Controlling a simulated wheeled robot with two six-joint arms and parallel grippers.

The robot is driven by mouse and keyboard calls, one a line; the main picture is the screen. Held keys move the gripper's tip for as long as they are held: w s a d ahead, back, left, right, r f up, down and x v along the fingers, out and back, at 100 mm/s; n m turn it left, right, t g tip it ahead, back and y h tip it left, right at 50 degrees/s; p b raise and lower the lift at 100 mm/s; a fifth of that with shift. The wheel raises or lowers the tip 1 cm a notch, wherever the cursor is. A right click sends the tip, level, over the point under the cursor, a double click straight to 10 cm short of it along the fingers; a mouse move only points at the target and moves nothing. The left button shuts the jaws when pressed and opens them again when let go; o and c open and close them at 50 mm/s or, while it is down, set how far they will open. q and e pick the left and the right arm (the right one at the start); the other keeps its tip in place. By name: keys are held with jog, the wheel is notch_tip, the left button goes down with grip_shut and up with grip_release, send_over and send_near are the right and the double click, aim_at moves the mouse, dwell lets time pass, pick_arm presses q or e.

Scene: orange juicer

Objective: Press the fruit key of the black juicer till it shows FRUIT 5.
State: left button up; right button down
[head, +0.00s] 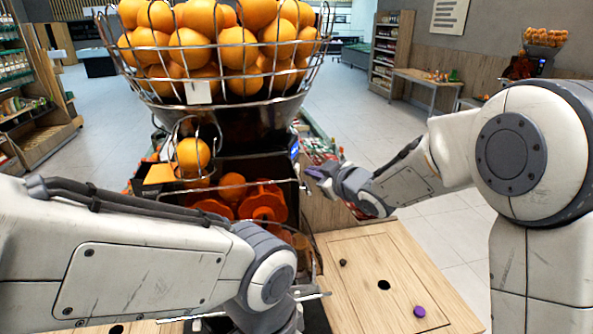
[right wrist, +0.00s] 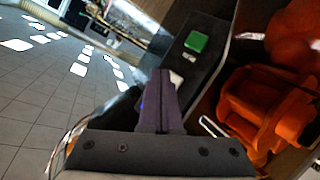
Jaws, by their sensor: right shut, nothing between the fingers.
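The black juicer (head: 247,127) stands in the middle of the head view, with an open front showing orange pressing parts (head: 262,203). My right gripper (head: 318,173) is at the juicer's right side, its purple fingers shut and empty. In the right wrist view the closed fingers (right wrist: 160,98) point at a dark panel (right wrist: 203,68). A green key (right wrist: 196,43) sits on that panel, beyond the fingertips. A pale key (right wrist: 176,78) is right beside the fingertips; I cannot tell if they touch. The display text is not readable.
A wire basket of oranges (head: 222,85) tops the juicer. A wooden counter (head: 350,262) in front bears a purple round thing (head: 419,311) and has a dark hole. Shelves (head: 390,55) and a side table (head: 428,80) stand far back. Open floor lies to the right.

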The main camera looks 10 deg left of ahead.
jog(key=shift+a, duration=0.1)
jog(key=shift+w+a, duration=0.15)
jog(key=shift+a, duration=0.15)
jog(key=shift+w+a+b, duration=0.1)
jog(key=shift+a+b, duration=0.25)
jog(key=shift+a, duration=0.25)
dwell(1.1)
jog(key=shift+d, duration=0.1)
jog(key=shift+s+d, duration=0.2)
jog(key=shift+d, duration=0.6)
jog(key=shift+d, duration=0.1)
jog(key=d+p, duration=0.1)
jog(key=d, duration=0.1)
jog(key=s+d, duration=0.1)
jog(key=d, duration=0.1)
jog(key=shift+d+p, duration=0.35)
